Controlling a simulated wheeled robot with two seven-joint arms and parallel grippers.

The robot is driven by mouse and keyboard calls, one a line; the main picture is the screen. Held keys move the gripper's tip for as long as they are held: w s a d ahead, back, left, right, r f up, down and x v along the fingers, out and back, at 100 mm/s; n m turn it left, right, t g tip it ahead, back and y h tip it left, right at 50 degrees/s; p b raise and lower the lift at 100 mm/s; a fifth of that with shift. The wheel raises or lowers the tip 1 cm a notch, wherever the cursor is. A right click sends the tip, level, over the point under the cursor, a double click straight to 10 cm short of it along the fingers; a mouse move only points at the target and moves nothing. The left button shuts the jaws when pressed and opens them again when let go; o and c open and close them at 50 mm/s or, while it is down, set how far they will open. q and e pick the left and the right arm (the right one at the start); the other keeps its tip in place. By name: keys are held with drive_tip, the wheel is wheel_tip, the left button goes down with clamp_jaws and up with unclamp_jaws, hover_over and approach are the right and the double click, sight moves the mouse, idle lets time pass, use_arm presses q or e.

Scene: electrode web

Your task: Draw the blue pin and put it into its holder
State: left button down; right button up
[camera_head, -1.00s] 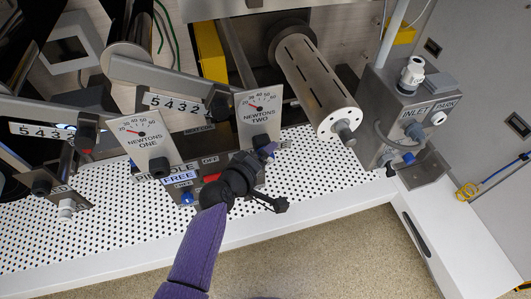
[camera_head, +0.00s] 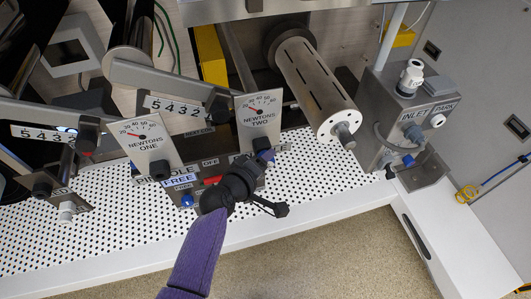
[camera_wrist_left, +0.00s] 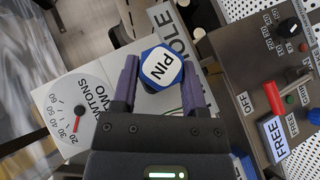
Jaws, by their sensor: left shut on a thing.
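The blue pin has a blue head with a white face marked PIN (camera_wrist_left: 161,66). In the left wrist view it sits between the two purple fingers of my left gripper (camera_wrist_left: 160,84), which is shut on it. The head's shaft is hidden, so I cannot tell how deep it sits in anything. In the head view my left gripper (camera_head: 262,160) is beside the lower edge of the NEWTONS TWO dial plate (camera_head: 259,113), and the pin is largely hidden there. I cannot clearly identify the holder; a PARK label (camera_head: 444,107) shows on the grey box at right. My right gripper is not in view.
The NEWTONS ONE dial plate (camera_head: 149,142) and the control box with the FREE label (camera_head: 178,180) stand left of the gripper. A slotted metal roller (camera_head: 312,85) lies to its upper right. The grey INLET box (camera_head: 397,112) is at right. The perforated white deck (camera_head: 320,185) between is clear.

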use_arm(q)
drive_tip(key=shift+s, duration=0.15)
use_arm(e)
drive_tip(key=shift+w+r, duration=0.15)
use_arm(q)
drive_tip(key=shift+s+d, duration=0.1)
drive_tip(key=shift+s+d+r+p, duration=0.15)
drive_tip(key=shift+s+d+p, duration=0.1)
drive_tip(key=shift+s+p, duration=0.5)
drive_tip(key=shift+s+d+p, duration=0.15)
drive_tip(key=shift+s+d, duration=0.05)
drive_tip(key=shift+s, duration=0.4)
drive_tip(key=shift+s+d+p, duration=0.15)
drive_tip(key=shift+s, duration=0.4)
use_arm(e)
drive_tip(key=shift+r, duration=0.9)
